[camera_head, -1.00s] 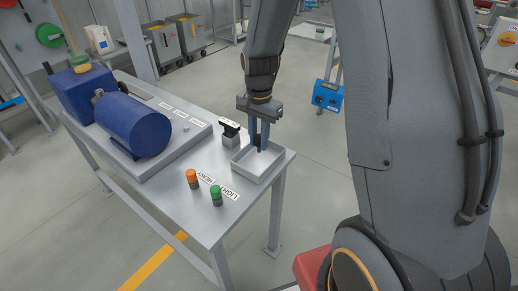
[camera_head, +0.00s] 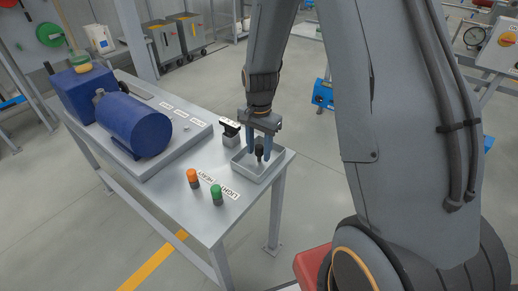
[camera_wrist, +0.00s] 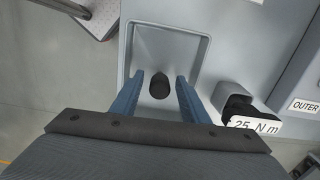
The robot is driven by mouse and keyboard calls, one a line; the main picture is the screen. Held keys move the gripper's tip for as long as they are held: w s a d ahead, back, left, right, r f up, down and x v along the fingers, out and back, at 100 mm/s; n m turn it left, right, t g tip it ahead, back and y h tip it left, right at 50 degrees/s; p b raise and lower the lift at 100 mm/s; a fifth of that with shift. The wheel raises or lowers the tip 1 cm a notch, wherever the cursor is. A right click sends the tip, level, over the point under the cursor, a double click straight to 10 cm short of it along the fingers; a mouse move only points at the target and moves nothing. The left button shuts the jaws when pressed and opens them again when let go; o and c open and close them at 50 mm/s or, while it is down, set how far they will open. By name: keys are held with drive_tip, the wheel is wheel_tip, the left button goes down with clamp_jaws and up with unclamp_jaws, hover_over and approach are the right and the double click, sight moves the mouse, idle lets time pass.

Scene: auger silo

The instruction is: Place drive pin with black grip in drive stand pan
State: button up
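The drive pan (camera_head: 240,172) is a shallow light-grey tray at the near right end of the metal table; it also shows in the wrist view (camera_wrist: 205,45). The drive pin with black grip (camera_head: 259,150) stands roughly upright in the pan. In the wrist view its black grip (camera_wrist: 160,84) is seen from above. My gripper (camera_head: 263,158) points down into the pan with its blue fingers spread, one on each side of the pin. In the wrist view gaps show between the grip and both fingers (camera_wrist: 158,88). The pin's lower end is hard to make out.
A grey block with a black top and "25 N m" label (camera_wrist: 255,123) stands close beside the pan. Orange (camera_head: 192,178) and green (camera_head: 217,194) capped pieces stand near the front edge. A blue motor (camera_head: 133,125) fills the table's left part.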

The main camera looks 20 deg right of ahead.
sight(259, 146)
drive_tip(key=shift+r, duration=0.1)
wheel_tip(259, 146, up, 12)
drive_tip(key=b, duration=0.2)
drive_tip(key=s+f+n, duration=0.2)
drive_tip(key=s+n, duration=0.8)
drive_tip(key=s, duration=0.7)
drive_tip(key=shift+s+t, duration=0.15)
drive_tip(key=shift+t, duration=0.25)
drive_tip(key=shift+c, duration=0.2)
